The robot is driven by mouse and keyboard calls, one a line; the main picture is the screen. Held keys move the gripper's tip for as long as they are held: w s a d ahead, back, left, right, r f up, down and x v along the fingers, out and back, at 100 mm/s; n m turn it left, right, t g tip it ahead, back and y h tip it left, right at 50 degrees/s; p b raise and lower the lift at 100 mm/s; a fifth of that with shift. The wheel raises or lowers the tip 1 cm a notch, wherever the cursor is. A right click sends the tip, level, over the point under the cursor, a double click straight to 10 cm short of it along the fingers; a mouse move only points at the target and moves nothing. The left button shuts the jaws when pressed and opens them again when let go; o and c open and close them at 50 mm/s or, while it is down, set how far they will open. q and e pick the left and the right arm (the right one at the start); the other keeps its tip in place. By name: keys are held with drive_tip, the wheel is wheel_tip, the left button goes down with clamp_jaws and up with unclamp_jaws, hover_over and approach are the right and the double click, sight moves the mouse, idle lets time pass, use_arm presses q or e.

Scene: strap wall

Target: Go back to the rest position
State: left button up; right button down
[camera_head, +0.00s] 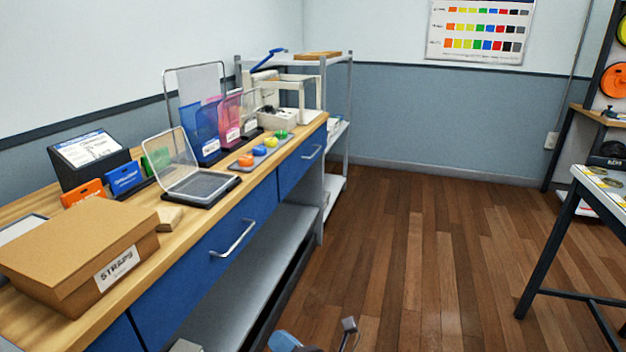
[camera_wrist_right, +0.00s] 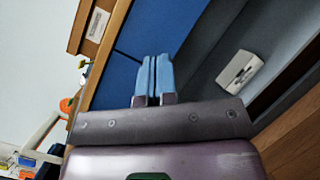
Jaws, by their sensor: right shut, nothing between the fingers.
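My right gripper (camera_head: 282,341) shows only as a small blue and dark part at the bottom edge of the head view, over the floor in front of the bench. In the right wrist view its two blue fingers (camera_wrist_right: 155,75) lie together, shut and empty. They point toward the blue drawer fronts (camera_wrist_right: 130,45) and appear apart from them. Most of the right arm is out of the head view. My left gripper is in neither view.
The wooden workbench (camera_head: 145,268) runs along the left, with a STRAPS box (camera_head: 85,250), a clear open case (camera_head: 205,186) and bins on it. A grey lower shelf (camera_head: 250,255) sits beneath. A dark-legged table (camera_head: 545,255) stands right. The wooden floor (camera_head: 430,260) between is clear.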

drive_tip(key=s+d+f+m+t+h+p, duration=0.15)
drive_tip(key=s+d+m+h, duration=0.3)
drive_tip(key=d+m, duration=0.5)
drive_tip(key=s+d+f+m+t+h+p, duration=0.15)
drive_tip(key=s+d+m+h, duration=0.3)
drive_tip(key=d+m, duration=0.5)
use_arm(q)
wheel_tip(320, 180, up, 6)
drive_tip(key=p, duration=0.4)
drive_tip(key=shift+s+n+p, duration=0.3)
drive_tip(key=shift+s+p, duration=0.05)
use_arm(e)
drive_tip(key=s+d+f+m+g+h, duration=0.1)
drive_tip(key=s+d+m+g+h, duration=0.1)
drive_tip(key=s+d+m, duration=0.5)
drive_tip(key=s+d+f+m+g+h, duration=0.2)
drive_tip(key=s+d+m+h, duration=0.1)
drive_tip(key=s+d+m, duration=0.4)
drive_tip(key=s+m, duration=0.2)
drive_tip(key=s, duration=0.2)
drive_tip(key=shift+s+f+h, duration=0.2)
drive_tip(key=shift+s+h, duration=0.1)
drive_tip(key=shift+h, duration=0.1)
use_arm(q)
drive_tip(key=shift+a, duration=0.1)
